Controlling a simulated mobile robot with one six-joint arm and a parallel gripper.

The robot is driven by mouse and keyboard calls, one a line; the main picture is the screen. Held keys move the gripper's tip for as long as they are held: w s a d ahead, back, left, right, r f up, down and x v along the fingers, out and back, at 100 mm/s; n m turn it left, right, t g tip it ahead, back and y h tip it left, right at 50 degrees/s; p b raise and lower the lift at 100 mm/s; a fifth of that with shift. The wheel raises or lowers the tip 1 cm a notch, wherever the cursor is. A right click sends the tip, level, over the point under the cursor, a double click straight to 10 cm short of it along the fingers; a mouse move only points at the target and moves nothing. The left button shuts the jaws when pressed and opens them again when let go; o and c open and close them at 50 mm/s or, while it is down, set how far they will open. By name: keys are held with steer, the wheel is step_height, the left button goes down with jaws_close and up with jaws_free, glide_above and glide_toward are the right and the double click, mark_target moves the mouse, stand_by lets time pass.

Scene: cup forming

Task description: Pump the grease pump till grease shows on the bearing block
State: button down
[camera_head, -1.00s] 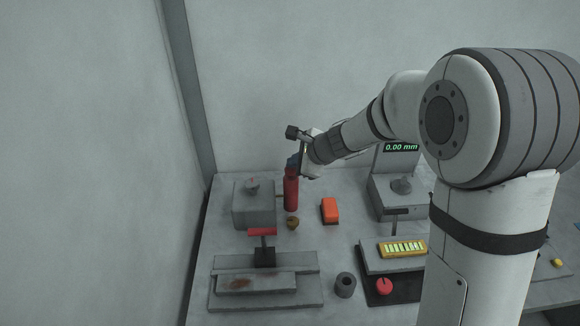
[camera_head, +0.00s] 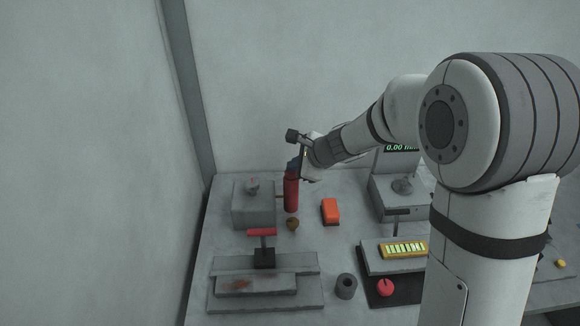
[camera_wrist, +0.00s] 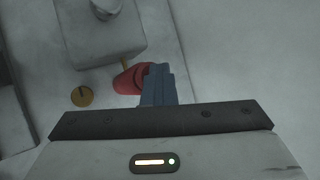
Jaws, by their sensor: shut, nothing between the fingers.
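The red grease pump (camera_head: 291,194) stands upright on the bench beside a grey block (camera_head: 254,207), which looks like the bearing block. A thin brassy piece links the two. The block has a small grey fitting (camera_head: 253,184) on top; I cannot make out grease on it. My gripper (camera_head: 293,165) is shut and empty, its blue-grey fingers pointing down at the top of the pump. In the wrist view the fingers (camera_wrist: 158,82) overlap the red pump (camera_wrist: 127,80) and hide part of its top. They look to be touching it, though contact is hard to judge.
A small brass knob (camera_head: 292,224) and an orange box (camera_head: 330,211) stand close to the pump. A red-handled fixture (camera_head: 262,232) is in front. A grey ring (camera_head: 346,286) and a yellow gauge strip (camera_head: 404,249) lie nearer the front right.

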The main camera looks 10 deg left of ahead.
steer(key=shift+r+p, duration=1.25)
steer(key=shift+r, duration=0.3)
step_height(320, 180, up, 5)
steer(key=p, duration=0.4)
stand_by(0.5)
